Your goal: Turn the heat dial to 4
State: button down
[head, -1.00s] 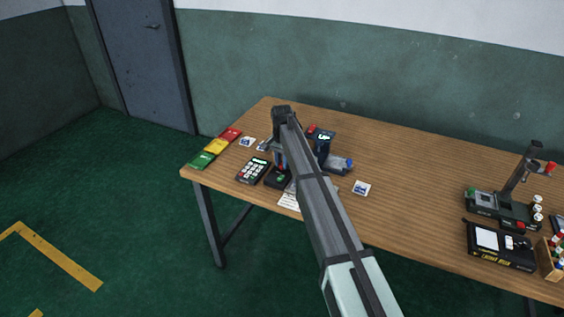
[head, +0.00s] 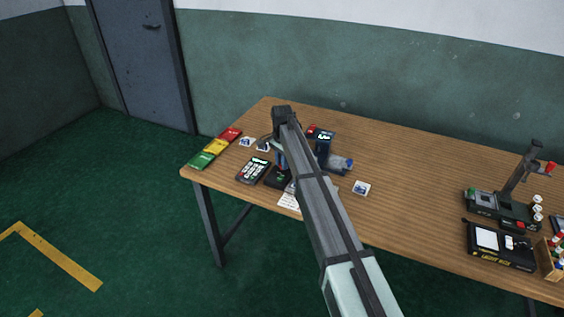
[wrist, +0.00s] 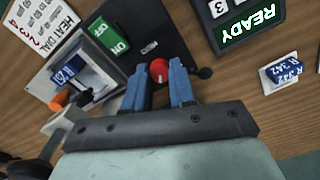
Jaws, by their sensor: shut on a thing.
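The red round knob (wrist: 159,70), with a small pale mark, sits between the two blue fingertips of my gripper (wrist: 161,84) in the wrist view. My gripper is shut on this knob, over a dark machine (wrist: 155,30). The white HEAT DIAL card (wrist: 48,20), with a column of numbers, lies at the upper left of the wrist view. In the head view my arm hides most of the machine, and my gripper (head: 282,150) stands over its dark base (head: 277,182). The knob's setting is too small to read.
A green ON switch (wrist: 111,36), an orange knob (wrist: 57,101) and a lit READY display (wrist: 250,25) surround the knob. A keypad (head: 254,170) and coloured cards (head: 216,147) lie left on the table (head: 420,170). Another machine (head: 505,208) stands at the right.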

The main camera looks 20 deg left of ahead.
jog(key=c, duration=0.9)
grip_release()
notch_tip(320, 180, up, 14)
jog(key=shift+f, duration=0.1)
